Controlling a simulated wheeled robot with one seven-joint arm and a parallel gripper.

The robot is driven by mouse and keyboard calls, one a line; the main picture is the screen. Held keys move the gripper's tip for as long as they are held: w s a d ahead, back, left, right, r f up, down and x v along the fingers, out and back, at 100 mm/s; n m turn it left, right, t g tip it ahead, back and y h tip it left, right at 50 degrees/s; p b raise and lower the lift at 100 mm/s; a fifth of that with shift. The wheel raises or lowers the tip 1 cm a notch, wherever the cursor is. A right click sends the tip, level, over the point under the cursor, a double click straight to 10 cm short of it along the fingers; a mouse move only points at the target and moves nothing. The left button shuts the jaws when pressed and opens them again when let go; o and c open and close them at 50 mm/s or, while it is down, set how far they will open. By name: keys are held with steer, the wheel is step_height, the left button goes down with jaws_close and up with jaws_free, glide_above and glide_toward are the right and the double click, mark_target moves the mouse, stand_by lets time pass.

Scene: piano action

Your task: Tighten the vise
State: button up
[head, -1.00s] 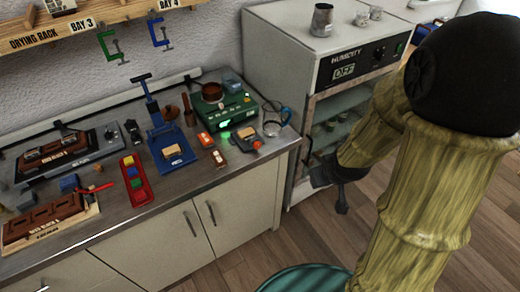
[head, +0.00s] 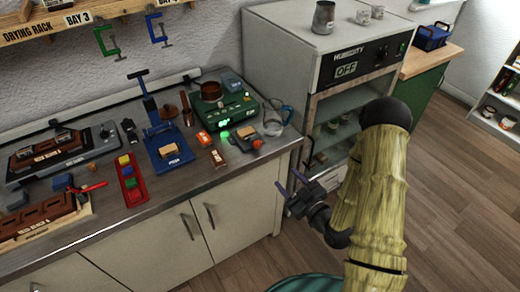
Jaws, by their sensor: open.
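A small grey device (head: 240,142) near the bench's right front edge holds a tan block (head: 245,132) and has an orange-red knob (head: 257,144); it looks like the vise, though it is too small to be sure. I cannot tell how tightly its jaws close on the block. My gripper (head: 288,182) is open and empty. It is in front of the cabinet doors and lower right of the bench's right end, apart from the grey device.
A blue lever press (head: 165,135) and a green box (head: 229,112) stand behind and left. A glass jug (head: 274,121) is close on the right. The humidity cabinet (head: 330,65) stands beyond the bench end. Floor at right is clear.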

steer(key=shift+s+r+t, duration=0.1)
steer(key=shift+s+t, duration=0.05)
steer(key=shift+t, duration=0.25)
steer(key=shift+b, duration=0.35)
steer(key=b, duration=0.3)
glide_toward(259, 145)
steer(key=x, duration=0.9)
steer(key=shift+a, duration=0.1)
steer(key=c, duration=1)
steer(key=shift+o, duration=0.2)
